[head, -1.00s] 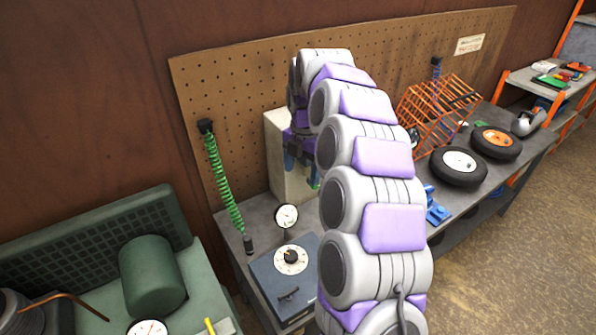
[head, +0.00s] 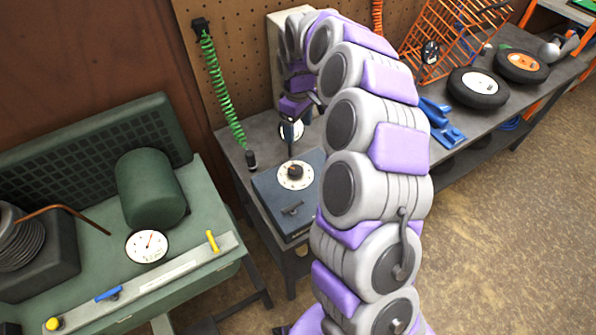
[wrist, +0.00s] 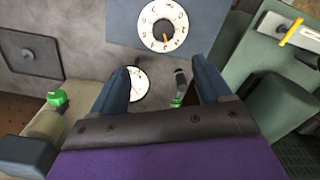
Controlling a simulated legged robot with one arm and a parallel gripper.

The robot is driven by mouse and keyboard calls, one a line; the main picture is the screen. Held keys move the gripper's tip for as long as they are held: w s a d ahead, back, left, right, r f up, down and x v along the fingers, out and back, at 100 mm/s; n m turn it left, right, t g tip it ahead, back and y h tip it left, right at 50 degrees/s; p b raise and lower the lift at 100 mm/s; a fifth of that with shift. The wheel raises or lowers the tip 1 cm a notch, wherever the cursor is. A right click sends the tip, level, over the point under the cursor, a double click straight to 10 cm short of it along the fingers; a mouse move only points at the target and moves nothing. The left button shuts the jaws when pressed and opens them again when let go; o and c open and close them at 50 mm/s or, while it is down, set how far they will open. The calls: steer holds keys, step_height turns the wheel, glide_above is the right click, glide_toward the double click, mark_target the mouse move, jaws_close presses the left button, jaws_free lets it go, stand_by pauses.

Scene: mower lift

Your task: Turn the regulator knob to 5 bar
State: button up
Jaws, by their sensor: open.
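The regulator knob (head: 295,171) is a dark round knob on a white numbered dial, on top of a blue-grey box (head: 268,190). In the wrist view the knob (wrist: 163,31) has an orange pointer and sits beyond the fingertips. A round white gauge (wrist: 138,84) lies between the fingers in that view; in the head view my gripper partly covers it.
A green coiled hose (head: 221,90) hangs left of the box. A green machine (head: 150,188) with a gauge and yellow lever stands at left. Wheels (head: 477,87), blue parts (head: 440,122) and an orange wire rack (head: 455,35) are on the bench at right.

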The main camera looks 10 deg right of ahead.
steer(key=a+f+m, duration=0.1)
steer(key=a, duration=0.1)
steer(key=b, duration=0.2)
glide_above(295, 169)
step_height(295, 169, down, 8)
steer(key=f, duration=0.5)
steer(key=f+b, duration=0.1)
steer(key=f, duration=0.2)
steer(key=shift+s+a+f, duration=0.1)
steer(key=shift+a+f, duration=0.15)
steer(key=shift+d+f, duration=0.4)
steer(key=shift+d, duration=0.05)
steer(key=shift+a, duration=0.3)
steer(key=c, duration=0.6)
steer(key=shift+d, duration=0.1)
steer(key=c, duration=0.4)
